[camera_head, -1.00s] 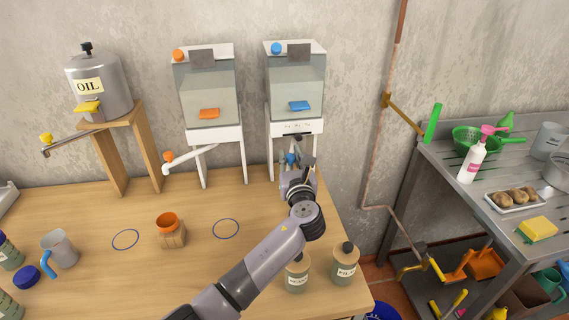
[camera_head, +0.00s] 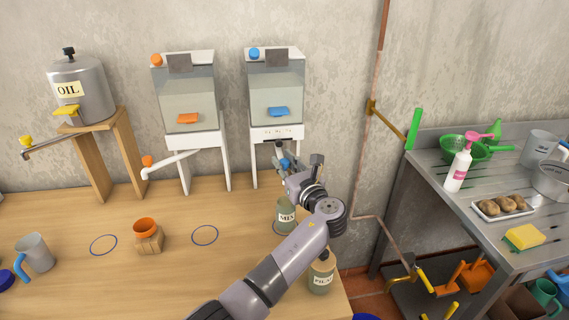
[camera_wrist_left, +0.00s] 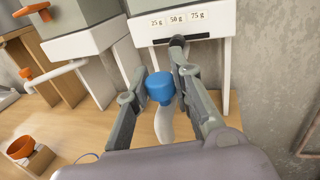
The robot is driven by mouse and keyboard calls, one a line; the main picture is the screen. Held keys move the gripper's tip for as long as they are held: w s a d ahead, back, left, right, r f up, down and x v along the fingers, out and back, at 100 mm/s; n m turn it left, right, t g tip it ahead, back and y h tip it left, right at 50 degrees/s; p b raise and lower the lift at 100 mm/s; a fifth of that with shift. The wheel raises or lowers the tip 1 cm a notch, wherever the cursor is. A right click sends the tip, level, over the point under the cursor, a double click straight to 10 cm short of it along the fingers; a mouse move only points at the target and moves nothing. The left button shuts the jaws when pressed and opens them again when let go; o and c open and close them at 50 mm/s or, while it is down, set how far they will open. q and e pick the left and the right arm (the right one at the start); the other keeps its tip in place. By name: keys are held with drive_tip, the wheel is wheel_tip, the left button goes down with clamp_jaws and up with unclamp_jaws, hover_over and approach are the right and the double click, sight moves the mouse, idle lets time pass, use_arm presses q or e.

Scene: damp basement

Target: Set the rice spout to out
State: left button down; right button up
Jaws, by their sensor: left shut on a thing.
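The dispenser with the blue cap and blue flap (camera_head: 277,95) stands on a white stand at the back wall. Below it is a spout with a blue knob (camera_wrist_left: 160,88); its pale tube (camera_wrist_left: 165,123) points toward the camera in the left wrist view. I cannot read a rice label. My left gripper (camera_head: 285,160) is under this dispenser, its fingers on either side of the blue knob and shut on it. Most of the spout is hidden by the gripper in the head view. My right gripper is not in view.
An orange-knobbed spout (camera_head: 170,165) sticks out left from the neighbouring dispenser. An oil can (camera_head: 80,90) stands on a wooden stand. Jars (camera_head: 321,280) sit near my left arm. An orange-topped cup (camera_head: 147,232) is on the table. A pipe (camera_head: 364,150) runs down the wall.

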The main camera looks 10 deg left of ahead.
use_arm(q)
drive_tip(key=c, duration=1.4)
unclamp_jaws()
drive_tip(key=shift+w+d, duration=0.1)
drive_tip(key=v, duration=0.7)
drive_tip(key=shift+s, duration=0.3)
drive_tip(key=shift+d, duration=0.15)
